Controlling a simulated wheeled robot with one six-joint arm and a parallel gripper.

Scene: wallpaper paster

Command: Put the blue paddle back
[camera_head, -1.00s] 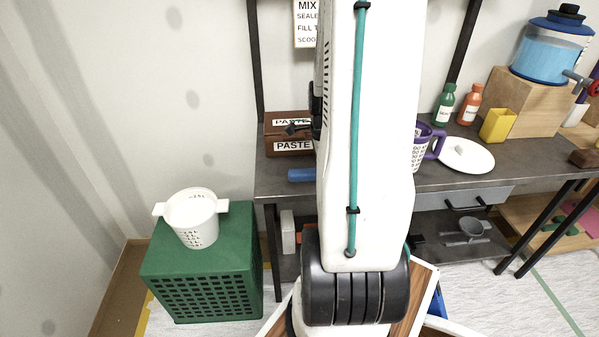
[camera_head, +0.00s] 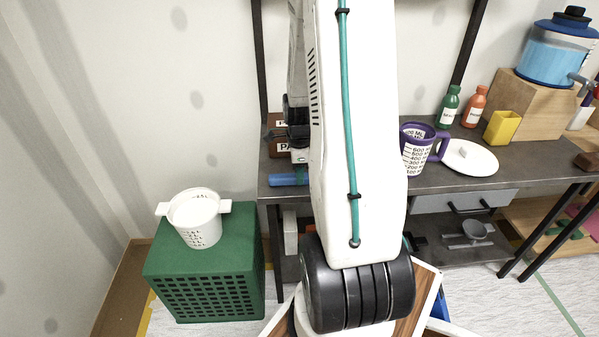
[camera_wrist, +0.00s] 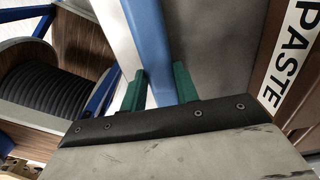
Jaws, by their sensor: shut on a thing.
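The blue paddle (camera_head: 287,180) shows at the front left of the grey workbench (camera_head: 385,180), its right part hidden behind my arm. In the wrist view the blue paddle (camera_wrist: 150,42) runs between the two green fingertips of my gripper (camera_wrist: 159,88) and out past the top of the picture. My gripper is shut on it. In the head view my gripper is mostly hidden beside my arm, above the paddle. I cannot tell whether the paddle touches the bench top.
The brown PASTE box (camera_head: 276,134) stands just behind, partly covered by my arm; its label is close on the right in the wrist view. A purple measuring mug (camera_head: 417,158) and white plate (camera_head: 470,158) stand to the right.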

